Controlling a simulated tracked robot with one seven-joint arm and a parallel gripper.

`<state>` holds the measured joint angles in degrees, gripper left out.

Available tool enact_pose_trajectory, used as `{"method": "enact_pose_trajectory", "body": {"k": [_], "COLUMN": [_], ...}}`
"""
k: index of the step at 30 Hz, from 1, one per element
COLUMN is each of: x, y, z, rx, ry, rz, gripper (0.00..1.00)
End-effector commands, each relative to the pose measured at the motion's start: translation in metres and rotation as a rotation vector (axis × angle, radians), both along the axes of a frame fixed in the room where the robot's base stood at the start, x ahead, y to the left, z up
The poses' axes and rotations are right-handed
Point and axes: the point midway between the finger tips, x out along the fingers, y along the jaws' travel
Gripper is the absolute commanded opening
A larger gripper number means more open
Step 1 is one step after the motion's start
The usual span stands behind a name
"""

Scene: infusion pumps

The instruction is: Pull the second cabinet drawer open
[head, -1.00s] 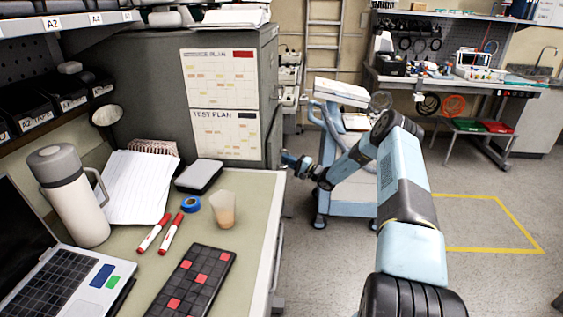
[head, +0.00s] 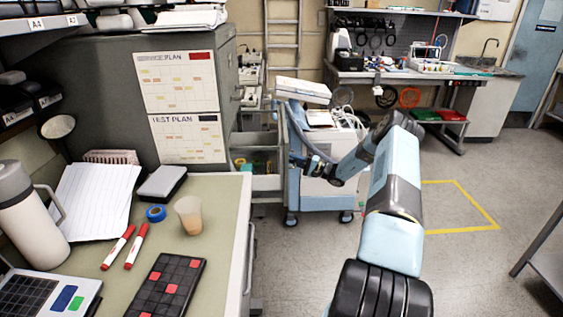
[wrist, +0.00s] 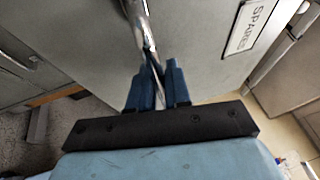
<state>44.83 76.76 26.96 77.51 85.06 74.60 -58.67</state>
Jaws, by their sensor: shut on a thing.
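The grey filing cabinet (head: 105,85) stands at the left in the head view, behind the desk. One of its drawers (head: 265,183) is out to the right, with small green and yellow things inside. My gripper (head: 297,161) is at the outer end of this drawer. In the wrist view, the blue fingers of my gripper (wrist: 158,92) are shut on a metal bar handle (wrist: 146,38). The handle is on a grey drawer front (wrist: 195,60) with a "SPARES" label (wrist: 250,25). The handle's grasped part is partly hidden by the fingers.
A blue-grey cart (head: 325,190) with equipment stands close behind my arm. The desk (head: 215,225) with a cup, markers and keypad is at front left. Floor (head: 330,260) is clear between the desk and the yellow marking.

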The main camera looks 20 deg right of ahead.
Motion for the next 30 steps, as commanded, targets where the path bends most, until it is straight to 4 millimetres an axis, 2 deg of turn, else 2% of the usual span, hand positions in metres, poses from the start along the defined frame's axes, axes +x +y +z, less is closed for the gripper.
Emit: {"method": "enact_pose_trajectory", "body": {"k": [1,18,24,30], "x": [-0.007,-0.041,-0.052,-0.060], "y": [-0.011,-0.113,-0.146,-0.171], "z": [-0.008,-0.009,-0.009,-0.009], "rx": [-0.004,-0.003,-0.003,-0.002], "ry": [0.011,0.012,0.012,0.013], "rz": [-0.001,-0.001,-0.001,0.000], "gripper": [0.00,0.00,0.00,0.00]}}
